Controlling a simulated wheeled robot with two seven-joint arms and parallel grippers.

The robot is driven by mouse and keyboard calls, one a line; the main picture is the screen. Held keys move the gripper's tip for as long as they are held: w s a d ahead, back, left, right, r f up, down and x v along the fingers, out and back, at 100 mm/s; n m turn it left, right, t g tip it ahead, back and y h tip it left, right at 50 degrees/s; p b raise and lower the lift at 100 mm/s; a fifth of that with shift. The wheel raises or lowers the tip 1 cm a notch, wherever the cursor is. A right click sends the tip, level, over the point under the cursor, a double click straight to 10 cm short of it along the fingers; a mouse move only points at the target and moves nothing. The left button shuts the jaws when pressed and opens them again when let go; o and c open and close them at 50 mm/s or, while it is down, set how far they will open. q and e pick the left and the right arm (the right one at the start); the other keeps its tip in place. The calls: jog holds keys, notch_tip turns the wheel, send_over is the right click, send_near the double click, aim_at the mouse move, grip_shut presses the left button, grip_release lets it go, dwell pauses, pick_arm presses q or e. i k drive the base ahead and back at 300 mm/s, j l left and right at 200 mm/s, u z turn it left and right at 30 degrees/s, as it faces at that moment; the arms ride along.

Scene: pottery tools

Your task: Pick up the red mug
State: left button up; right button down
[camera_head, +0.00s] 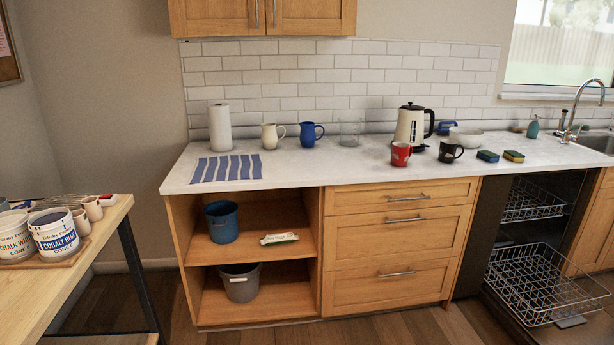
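The red mug (401,154) stands upright on the white countertop (290,171), near the front edge and in front of the kettle. Its handle points to the right. A black mug (450,150) stands a little to its right, apart from it. Neither of my grippers shows in the head view.
A cream and black kettle (409,126) stands behind the red mug. A glass bowl (350,131), blue pitcher (311,134) and cream pitcher (272,136) stand to the left. Sponges (488,156) lie to the right. The dishwasher (541,282) is open with its rack out. Counter left of the mug is clear.

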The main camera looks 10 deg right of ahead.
aim_at(400, 154)
jog(key=i+z, duration=0.5)
jog(key=i, duration=0.15)
jog(key=i+j+z, duration=0.1)
jog(key=i+z, duration=0.35)
jog(key=i, duration=0.15)
jog(key=i+l+z, duration=0.25)
jog(key=i, duration=0.55)
jog(key=i+l+u, duration=0.7)
jog(key=l, duration=0.15)
jog(key=i+l+u, duration=0.2)
jog(key=l, duration=0.15)
jog(key=i+l+u, duration=0.25)
jog(key=l, duration=0.15)
jog(key=l+u, duration=0.2)
jog(key=l, duration=0.2)
